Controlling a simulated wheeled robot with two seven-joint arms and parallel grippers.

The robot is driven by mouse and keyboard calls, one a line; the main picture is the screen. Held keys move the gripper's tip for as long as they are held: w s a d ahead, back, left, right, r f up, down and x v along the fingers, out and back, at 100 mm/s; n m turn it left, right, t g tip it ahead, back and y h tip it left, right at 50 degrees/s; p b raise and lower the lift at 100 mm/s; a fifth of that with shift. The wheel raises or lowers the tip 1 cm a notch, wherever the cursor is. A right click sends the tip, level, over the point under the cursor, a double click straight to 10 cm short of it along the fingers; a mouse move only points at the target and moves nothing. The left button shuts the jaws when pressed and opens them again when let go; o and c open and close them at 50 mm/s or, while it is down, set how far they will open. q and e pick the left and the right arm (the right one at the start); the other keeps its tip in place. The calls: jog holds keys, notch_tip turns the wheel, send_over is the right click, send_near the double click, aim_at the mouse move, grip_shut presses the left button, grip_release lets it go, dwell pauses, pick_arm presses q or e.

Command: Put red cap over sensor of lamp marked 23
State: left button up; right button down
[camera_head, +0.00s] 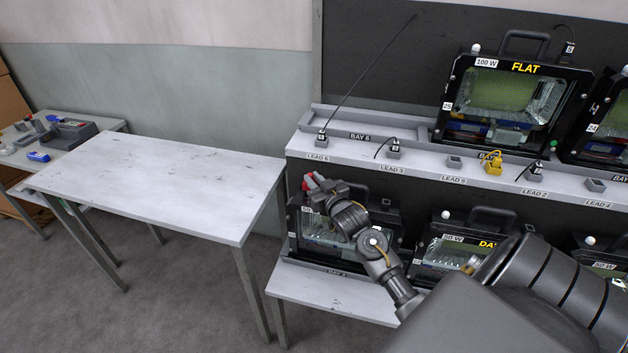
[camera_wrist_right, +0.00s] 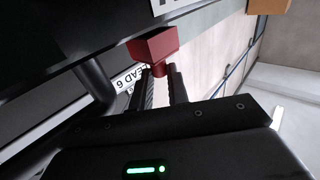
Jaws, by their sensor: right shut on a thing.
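My right gripper (camera_head: 318,189) is shut on the red cap (camera_head: 308,182) at the upper left corner of the lower left lamp (camera_head: 318,232). The right wrist view shows the red cap (camera_wrist_right: 152,46) sticking out beyond the fingertips (camera_wrist_right: 160,84). That lamp's sensor is not visible; I cannot tell whether the cap touches it. The upper lamp (camera_head: 515,95), marked FLAT, has a white dome (camera_head: 476,48). My left gripper is not in view.
A ledge (camera_head: 430,168) with lead labels, several dark plugs and a yellow plug (camera_head: 492,163) runs above the lower lamps. A thin antenna-like cable rises from LEAD 6. The white table (camera_head: 160,180) at left is bare. A side table (camera_head: 20,160) holds small parts.

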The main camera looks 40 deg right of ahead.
jog(key=shift+f, duration=0.55)
jog(key=c, duration=1.6)
grip_release()
jog(key=shift+r, duration=0.1)
jog(key=shift+r, duration=0.3)
jog(key=shift+r+p, duration=0.3)
jog(key=shift+r, duration=0.25)
jog(key=s, duration=0.4)
jog(key=s+a+b, duration=0.1)
jog(key=s, duration=0.3)
jog(key=s+a+b, duration=0.1)
jog(key=s, duration=0.3)
jog(key=shift+f, duration=0.3)
